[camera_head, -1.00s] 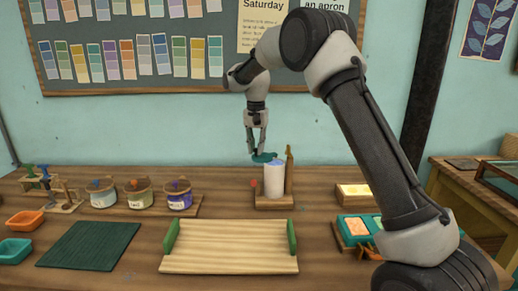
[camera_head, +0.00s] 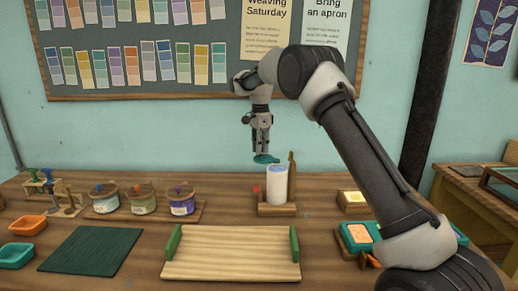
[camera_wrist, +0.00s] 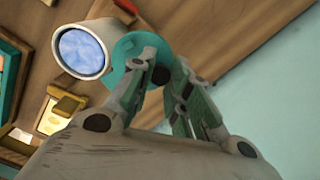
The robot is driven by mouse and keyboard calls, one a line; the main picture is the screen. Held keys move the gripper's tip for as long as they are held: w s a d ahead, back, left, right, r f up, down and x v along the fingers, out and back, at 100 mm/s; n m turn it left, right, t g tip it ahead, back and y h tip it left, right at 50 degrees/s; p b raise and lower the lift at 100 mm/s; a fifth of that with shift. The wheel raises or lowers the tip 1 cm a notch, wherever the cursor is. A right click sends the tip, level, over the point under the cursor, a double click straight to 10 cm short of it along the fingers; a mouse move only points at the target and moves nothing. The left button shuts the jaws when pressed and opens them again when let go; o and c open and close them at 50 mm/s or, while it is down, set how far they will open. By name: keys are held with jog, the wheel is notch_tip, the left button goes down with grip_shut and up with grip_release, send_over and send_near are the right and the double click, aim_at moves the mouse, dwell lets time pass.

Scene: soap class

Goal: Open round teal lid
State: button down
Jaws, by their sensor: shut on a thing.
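The round teal lid (camera_head: 264,159) is in my gripper (camera_head: 262,152), held above and just left of the white cylinder container (camera_head: 277,187). In the wrist view the teal lid (camera_wrist: 128,52) lies between the fingers (camera_wrist: 160,75), beside the container (camera_wrist: 84,50). The container's top is uncovered and shows a blue-white, cloudy surface inside. The container stands upright on a small wooden stand (camera_head: 276,210). I cannot tell in the head view whether the lid still touches the container's rim.
A wooden tray with green ends (camera_head: 230,254) lies in front. Several lidded jars (camera_head: 141,198) stand on a board at left, near a dark green mat (camera_head: 92,249). A wooden post (camera_head: 292,168) rises behind the container. A teal box (camera_head: 358,237) sits at right beside my arm.

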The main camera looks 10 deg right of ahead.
jog(key=shift+w+d+m, duration=0.2)
jog(key=shift+w+m, duration=0.1)
jog(key=shift+m, duration=0.3)
jog(key=c, duration=1.3)
grip_release()
jog(key=shift+r, duration=0.1)
notch_tip(320, 180, up, 12)
